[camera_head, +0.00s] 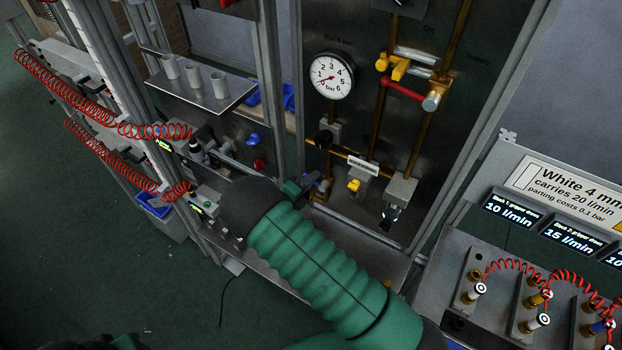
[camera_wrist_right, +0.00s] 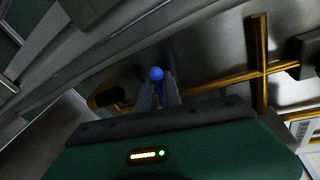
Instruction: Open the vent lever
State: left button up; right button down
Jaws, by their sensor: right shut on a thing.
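A small lever with a round blue knob (camera_wrist_right: 156,73) shows between my right fingertips in the right wrist view; it appears to be the vent lever, though no label on it is readable. My right gripper (camera_head: 304,188) is shut on it at the lower left of the dark pipe panel (camera_head: 345,130). In the head view the forearm and gripper hide most of the lever. The fingers (camera_wrist_right: 160,92) also show in the right wrist view, with the knob at their tips. My left gripper is out of view.
A pressure gauge (camera_head: 329,77) sits above, with a yellow valve (camera_head: 395,69) and red handle (camera_head: 402,89) to its right. A small yellow knob (camera_head: 353,185) is right of my gripper. A shelf with white cups (camera_head: 193,77) and red coiled hoses (camera_head: 85,108) are at left.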

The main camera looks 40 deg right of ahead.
jog(key=shift+w+a, duration=0.2)
jog(key=shift+w, duration=0.05)
dwell(0.3)
jog(key=shift+f+n, duration=0.25)
jog(key=shift+n, duration=0.45)
jog(key=shift+a+f+n+g, duration=0.1)
jog(key=shift+f+n+g, duration=0.2)
jog(key=shift+n, duration=0.3)
